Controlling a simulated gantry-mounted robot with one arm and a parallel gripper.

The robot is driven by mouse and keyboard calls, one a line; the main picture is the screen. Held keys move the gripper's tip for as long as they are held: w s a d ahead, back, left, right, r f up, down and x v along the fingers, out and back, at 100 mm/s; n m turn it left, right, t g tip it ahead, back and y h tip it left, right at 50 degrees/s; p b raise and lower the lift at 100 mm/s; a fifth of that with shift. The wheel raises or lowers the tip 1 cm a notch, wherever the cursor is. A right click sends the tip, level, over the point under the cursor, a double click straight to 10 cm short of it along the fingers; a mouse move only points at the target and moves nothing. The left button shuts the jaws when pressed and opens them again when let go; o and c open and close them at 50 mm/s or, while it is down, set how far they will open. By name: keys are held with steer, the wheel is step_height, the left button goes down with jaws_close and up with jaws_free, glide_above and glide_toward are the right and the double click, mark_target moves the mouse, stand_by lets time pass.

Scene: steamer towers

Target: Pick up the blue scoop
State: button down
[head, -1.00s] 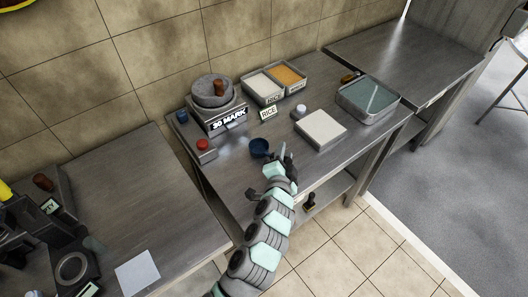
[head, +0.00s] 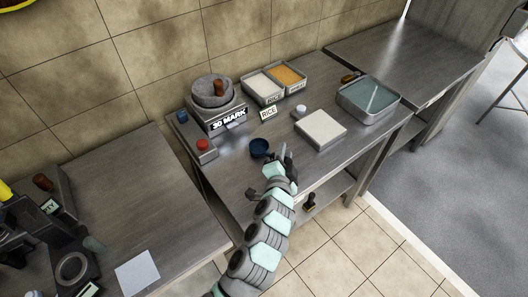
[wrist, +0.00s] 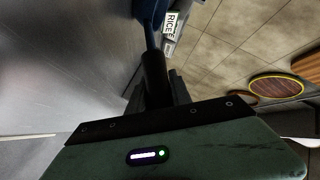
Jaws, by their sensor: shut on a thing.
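The blue scoop (head: 259,148) shows in the head view near the front middle of the steel table, its round bowl at the left of my gripper (head: 283,158). My gripper is shut on the scoop's dark handle. In the wrist view the handle (wrist: 155,78) stands up between the jaws (wrist: 158,95), and the blue bowl (wrist: 149,10) is cut off by the top edge. I cannot tell whether the bowl touches the table or is slightly above it.
A white block (head: 320,129) lies right of my gripper. A red button (head: 202,145) is at the left. The table front is clear.

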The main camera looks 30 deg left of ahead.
steer(key=shift+r, duration=0.1)
stand_by(0.5)
step_height(320, 180, up, 20)
steer(key=p, duration=0.3)
steer(key=shift+p, duration=0.3)
steer(key=c, duration=1.7)
jaws_free()
jaws_close()
